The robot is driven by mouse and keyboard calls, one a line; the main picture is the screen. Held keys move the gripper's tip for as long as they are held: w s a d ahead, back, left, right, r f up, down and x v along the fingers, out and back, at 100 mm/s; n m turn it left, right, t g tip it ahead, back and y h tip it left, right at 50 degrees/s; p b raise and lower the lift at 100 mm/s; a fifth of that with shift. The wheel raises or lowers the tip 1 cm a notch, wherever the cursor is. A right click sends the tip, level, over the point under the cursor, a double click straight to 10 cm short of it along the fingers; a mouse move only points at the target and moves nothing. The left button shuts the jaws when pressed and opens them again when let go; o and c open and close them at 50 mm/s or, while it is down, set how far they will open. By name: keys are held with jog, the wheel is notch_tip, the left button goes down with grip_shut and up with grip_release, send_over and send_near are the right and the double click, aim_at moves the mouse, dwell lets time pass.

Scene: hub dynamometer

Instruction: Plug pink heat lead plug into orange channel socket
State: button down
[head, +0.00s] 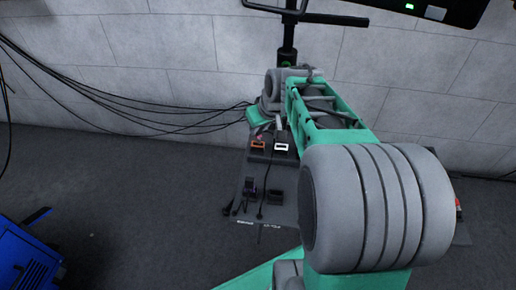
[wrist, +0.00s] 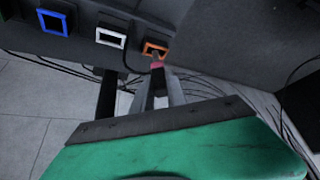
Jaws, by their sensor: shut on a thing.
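In the wrist view my gripper (wrist: 158,72) is shut on the pink heat lead plug (wrist: 157,65), of which only a small pink part shows between the fingertips. The plug's front end overlaps the lower edge of the orange channel socket (wrist: 147,45). I cannot tell whether it touches or has entered the socket. In the head view the orange socket (head: 258,144) sits on the dark panel, left of the white one. My arm and wrist hide most of the gripper there, and the plug is too small to make out clearly.
A white socket (wrist: 111,38) and a blue socket (wrist: 53,22) lie left of the orange one in the wrist view. Thin black cables hang below the panel.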

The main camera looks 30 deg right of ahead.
aim_at(260, 136)
jog(key=n+y+p, duration=0.1)
jog(key=n, duration=0.1)
jog(key=n+y+p, duration=0.1)
jog(key=n, duration=0.2)
jog(key=shift+w+d+r+g+p, duration=0.1)
jog(key=shift+d+g+p, duration=0.1)
jog(key=shift+g+p, duration=0.15)
jog(key=n+g+y+p, duration=0.1)
jog(key=n, duration=0.1)
jog(key=n+y+p, duration=0.1)
jog(key=n+p, duration=0.1)
jog(key=n, duration=0.1)
jog(key=shift+d+n+g, duration=0.1)
jog(key=shift+n+g, duration=0.2)
jog(key=shift+g, duration=0.05)
jog(key=shift+y, duration=0.3)
jog(key=shift+f, duration=0.2)
jog(key=shift+f+b, duration=1.2)
jog(key=shift+f, duration=0.2)
jog(key=c, duration=1.3)
grip_release()
jog(key=shift+o, duration=0.2)
jog(key=shift+r, duration=0.1)
jog(key=p+v, duration=0.3)
jog(key=v, duration=0.4)
jog(key=shift+r, duration=0.3)
